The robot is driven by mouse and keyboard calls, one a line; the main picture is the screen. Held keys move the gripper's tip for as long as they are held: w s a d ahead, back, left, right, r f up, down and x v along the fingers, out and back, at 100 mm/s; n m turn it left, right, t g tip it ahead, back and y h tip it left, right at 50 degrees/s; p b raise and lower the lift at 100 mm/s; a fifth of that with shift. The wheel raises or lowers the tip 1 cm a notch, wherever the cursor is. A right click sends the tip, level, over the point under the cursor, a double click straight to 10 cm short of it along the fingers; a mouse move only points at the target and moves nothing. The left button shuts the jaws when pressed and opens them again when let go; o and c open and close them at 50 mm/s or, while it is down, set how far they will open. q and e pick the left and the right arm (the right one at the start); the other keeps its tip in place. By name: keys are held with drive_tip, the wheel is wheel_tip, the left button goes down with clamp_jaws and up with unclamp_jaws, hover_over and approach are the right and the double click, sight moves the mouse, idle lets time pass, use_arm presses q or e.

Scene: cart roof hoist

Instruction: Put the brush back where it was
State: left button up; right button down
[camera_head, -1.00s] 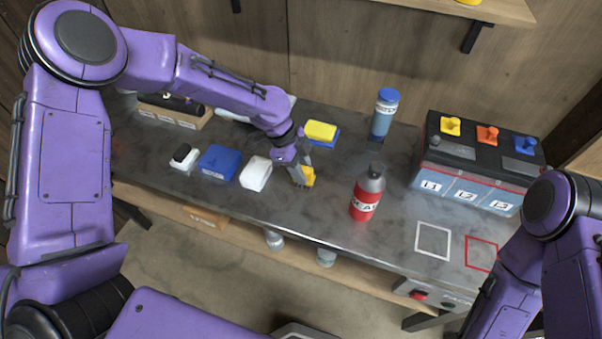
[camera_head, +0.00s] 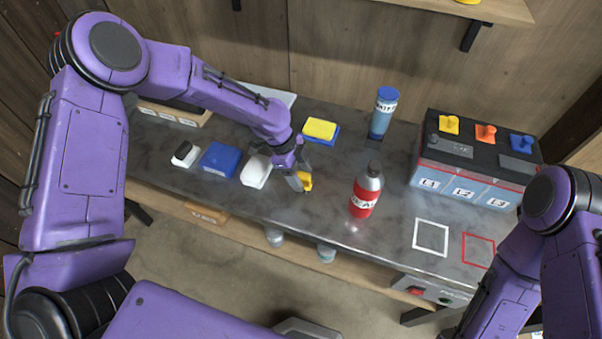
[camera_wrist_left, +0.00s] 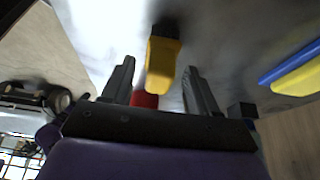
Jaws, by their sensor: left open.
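The brush (camera_head: 306,181), a small yellow block with a dark end, is on the dark bench just left of the red bottle. It also shows in the left wrist view (camera_wrist_left: 163,62), with its dark end at the top. My left gripper (camera_head: 298,184) is right at the brush. Its fingers are open, one on each side of the yellow part in the left wrist view; I see no clear contact. The gripper partly hides the brush in the head view. My right arm shows at the right edge, but its gripper is out of view.
A red and grey bottle (camera_head: 367,191) stands close to the right. A white block (camera_head: 256,172), a blue block (camera_head: 219,159) and a black-and-white item (camera_head: 185,154) lie to the left. A yellow-blue sponge (camera_head: 320,130), blue canister (camera_head: 382,113) and battery (camera_head: 477,160) are behind. A white outlined square (camera_head: 431,238) is empty.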

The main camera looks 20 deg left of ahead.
use_arm(q)
drive_tip(key=b+v, duration=0.1)
drive_tip(key=v, duration=1.1)
drive_tip(key=shift+b, duration=0.4)
